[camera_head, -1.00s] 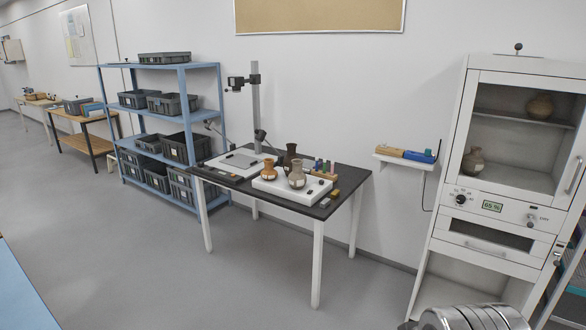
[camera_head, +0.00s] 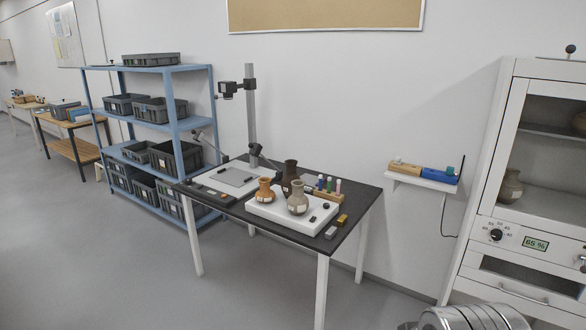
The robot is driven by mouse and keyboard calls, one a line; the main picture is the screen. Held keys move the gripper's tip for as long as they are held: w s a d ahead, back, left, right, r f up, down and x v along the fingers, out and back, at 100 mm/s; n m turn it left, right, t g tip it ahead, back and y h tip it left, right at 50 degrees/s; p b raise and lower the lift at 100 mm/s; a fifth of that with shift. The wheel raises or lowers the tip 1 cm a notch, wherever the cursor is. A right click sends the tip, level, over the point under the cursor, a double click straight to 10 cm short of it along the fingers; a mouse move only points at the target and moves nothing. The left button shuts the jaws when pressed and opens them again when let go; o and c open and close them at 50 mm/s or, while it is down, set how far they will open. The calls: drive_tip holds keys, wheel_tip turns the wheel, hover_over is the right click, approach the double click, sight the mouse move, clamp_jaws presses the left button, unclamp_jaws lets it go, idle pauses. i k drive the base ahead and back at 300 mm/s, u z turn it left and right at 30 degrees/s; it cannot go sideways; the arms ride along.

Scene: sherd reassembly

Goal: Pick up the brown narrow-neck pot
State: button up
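Three pots stand on and by a white foam pad (camera_head: 275,217) on the black-topped table (camera_head: 348,235). A dark brown pot (camera_head: 290,171) with a narrow upright neck stands at the back, partly hidden by the others. An orange-brown pot (camera_head: 264,194) stands in front of it to the left. A grey-brown pot (camera_head: 298,203) with a narrow neck and a pale label stands in front to the right. Another brownish pot (camera_head: 510,190) is inside the white cabinet at the right. My gripper is not in view; only a metallic part of my arm shows at the lower right.
A camera stand (camera_head: 251,110) rises at the table's back left. A blue shelf unit (camera_head: 166,68) with grey bins stands left. Open grey floor (camera_head: 120,270) lies in front.

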sight(291, 174)
drive_tip(key=i, duration=0.9)
drive_tip(key=u, duration=1.2)
drive_tip(key=i, duration=2.2)
